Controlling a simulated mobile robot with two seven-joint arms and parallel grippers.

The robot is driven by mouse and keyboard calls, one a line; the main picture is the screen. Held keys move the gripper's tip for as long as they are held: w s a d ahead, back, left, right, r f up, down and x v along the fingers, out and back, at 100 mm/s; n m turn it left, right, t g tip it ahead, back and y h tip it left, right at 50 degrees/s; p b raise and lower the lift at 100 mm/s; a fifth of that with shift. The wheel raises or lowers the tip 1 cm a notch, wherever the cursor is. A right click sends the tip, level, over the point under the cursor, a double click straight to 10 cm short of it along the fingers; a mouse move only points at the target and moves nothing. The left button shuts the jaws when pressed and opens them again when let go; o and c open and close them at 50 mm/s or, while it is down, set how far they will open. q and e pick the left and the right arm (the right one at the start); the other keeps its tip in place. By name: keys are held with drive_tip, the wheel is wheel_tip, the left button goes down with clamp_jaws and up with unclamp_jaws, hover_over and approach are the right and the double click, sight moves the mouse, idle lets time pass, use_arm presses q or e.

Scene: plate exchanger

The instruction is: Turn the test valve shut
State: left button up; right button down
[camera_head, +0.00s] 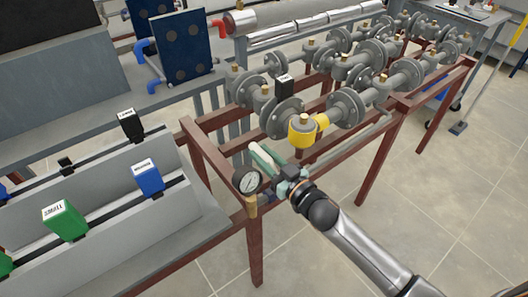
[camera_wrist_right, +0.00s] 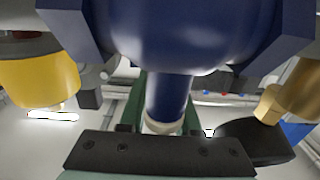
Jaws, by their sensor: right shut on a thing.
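My right gripper (camera_head: 268,160) reaches in from the lower right to the front corner of the red-brown pipe frame. It is shut on a dark blue part, which I take to be the test valve (camera_wrist_right: 190,30). In the right wrist view the blue body fills the top, and its narrower stem runs down between the greenish fingers (camera_wrist_right: 160,105). In the head view the gripper hides most of the valve. My left gripper is not in view.
Grey flanged pipes (camera_head: 345,105) run along the frame (camera_head: 250,240) behind the gripper. A yellow fitting (camera_head: 302,132) is close behind it. A grey bench with a green block (camera_head: 64,220) and a blue block (camera_head: 148,178) stands left.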

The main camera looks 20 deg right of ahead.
drive_tip(key=c, duration=0.6)
unclamp_jaws()
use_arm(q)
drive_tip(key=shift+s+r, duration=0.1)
use_arm(e)
drive_tip(key=v, duration=1.2)
drive_tip(key=shift+s, duration=0.3)
use_arm(q)
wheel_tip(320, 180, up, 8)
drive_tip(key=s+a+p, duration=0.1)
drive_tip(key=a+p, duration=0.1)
drive_tip(key=p, duration=0.8)
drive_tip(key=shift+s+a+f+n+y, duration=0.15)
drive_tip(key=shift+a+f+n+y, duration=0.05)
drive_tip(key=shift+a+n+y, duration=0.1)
use_arm(e)
drive_tip(key=s+f+g+h, duration=0.1)
drive_tip(key=s+f+g, duration=0.1)
drive_tip(key=s+f, duration=0.1)
drive_tip(key=s+a+f+m+g+h, duration=0.1)
drive_tip(key=s+f+g, duration=0.2)
drive_tip(key=s, duration=0.3)
drive_tip(key=s+a+f+m+g+h, duration=0.1)
drive_tip(key=s+f+g+h, duration=0.1)
drive_tip(key=s+f, duration=0.2)
drive_tip(key=shift+s+a+f+g, duration=0.15)
drive_tip(key=shift+f+g, duration=0.25)
drive_tip(key=shift+f, duration=0.35)
